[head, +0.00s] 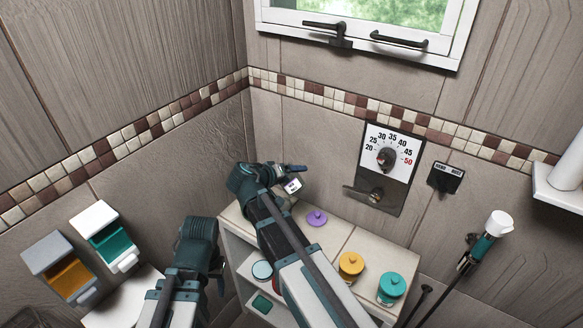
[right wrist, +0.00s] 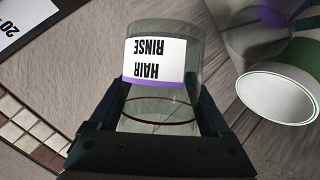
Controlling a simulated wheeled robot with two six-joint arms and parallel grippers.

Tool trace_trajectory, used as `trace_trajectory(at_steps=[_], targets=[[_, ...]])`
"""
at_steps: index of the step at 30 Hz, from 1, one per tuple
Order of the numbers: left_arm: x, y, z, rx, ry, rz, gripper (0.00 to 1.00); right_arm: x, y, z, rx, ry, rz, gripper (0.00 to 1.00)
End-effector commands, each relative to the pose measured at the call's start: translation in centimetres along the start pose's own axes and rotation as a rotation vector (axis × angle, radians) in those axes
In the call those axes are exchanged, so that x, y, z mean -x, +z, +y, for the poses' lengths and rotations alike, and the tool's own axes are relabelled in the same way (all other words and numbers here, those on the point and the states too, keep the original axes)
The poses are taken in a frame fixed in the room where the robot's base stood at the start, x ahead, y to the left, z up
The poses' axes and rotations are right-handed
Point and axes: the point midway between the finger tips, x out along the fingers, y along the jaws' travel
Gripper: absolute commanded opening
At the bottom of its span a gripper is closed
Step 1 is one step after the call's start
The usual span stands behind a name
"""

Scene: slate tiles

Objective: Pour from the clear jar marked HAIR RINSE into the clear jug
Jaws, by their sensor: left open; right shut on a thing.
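My right gripper (head: 296,178) is shut on the clear jar (head: 291,187), above the shelf unit's far end. In the right wrist view the jar (right wrist: 160,100) sits between the fingers, its white HAIR RINSE label with a purple stripe reading upside down. A thin brown ring shows around the jar's glass. A purple lid (head: 316,217) lies on the shelf top, apart from the jar. My left gripper (head: 220,284) is open, low at the left of the shelf unit. I cannot make out the clear jug for certain; my right arm hides part of the shelf top.
Yellow-lidded (head: 351,264) and teal-lidded (head: 391,287) containers stand on the shelf top (head: 335,236). A dial panel (head: 390,165) is on the wall behind. Two dispensers are on the left wall. A pale oval (right wrist: 280,96) at the wrist view's right is unclear.

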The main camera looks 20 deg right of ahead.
Motion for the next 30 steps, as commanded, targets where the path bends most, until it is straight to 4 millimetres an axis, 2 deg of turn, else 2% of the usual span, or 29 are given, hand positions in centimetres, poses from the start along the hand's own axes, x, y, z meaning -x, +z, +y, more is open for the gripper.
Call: trace_trajectory(at_steps=[4, 13, 18, 30], targets=[[0.2, 0.0, 0.0, 0.000, 0.000, 0.000, 0.55, 0.4, 0.4, 0.6, -0.236, -0.097, 0.105, 0.17], [-1.6, -0.1, 0.1, 0.000, 0.000, 0.000, 0.55, 0.5, -0.2, 0.7, -0.638, -0.265, 0.288, 0.17], [-1.8, -0.1, 0.2, 0.000, 0.000, 0.000, 0.55, 0.7, -0.6, 0.9, -0.711, -0.295, 0.321, 0.17], [-1.7, -0.1, 0.2, 0.000, 0.000, 0.000, 0.55, 0.7, -0.7, 0.9, -0.712, -0.295, 0.321, 0.17]])
